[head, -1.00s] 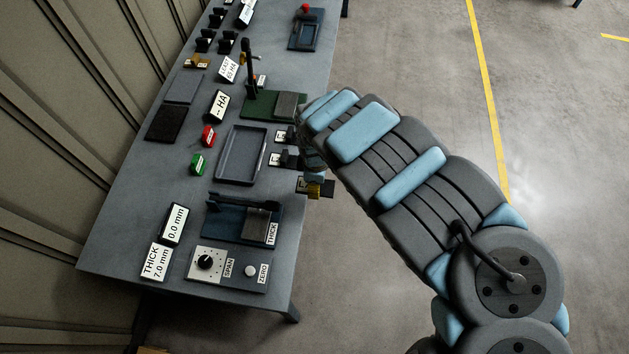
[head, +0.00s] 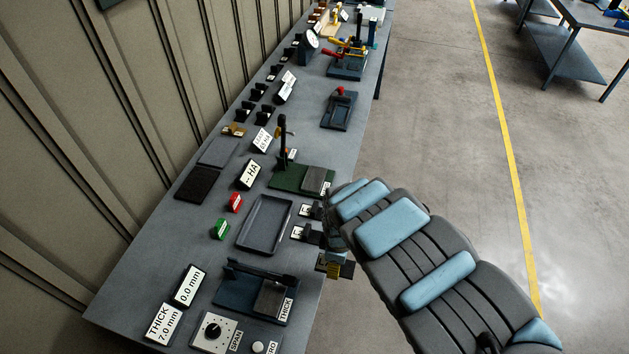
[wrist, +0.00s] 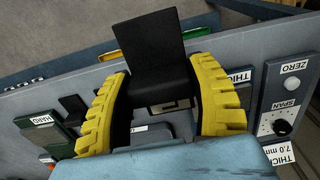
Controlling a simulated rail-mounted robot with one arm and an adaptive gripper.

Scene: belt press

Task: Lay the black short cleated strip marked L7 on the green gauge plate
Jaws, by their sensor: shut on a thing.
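My gripper (head: 334,267), with yellow ribbed fingers, is beyond the bench's right edge in the head view. In the wrist view the gripper (wrist: 160,103) is shut on a black piece (wrist: 153,50) with an upright flat part; no L7 mark is readable on it. The green gauge plate (head: 288,180) lies farther up the bench, apart from the gripper. It carries a grey pad (head: 314,179) and a dark upright stand (head: 283,140). In the wrist view a green plate (wrist: 55,132) labelled HARD shows at left.
Two small dark pieces (head: 313,210) (head: 306,233) with white labels lie between the grey tray (head: 243,240) and the bench edge. The blue THICK gauge (head: 238,290) stands nearer. Open floor (head: 450,150) lies right of the bench.

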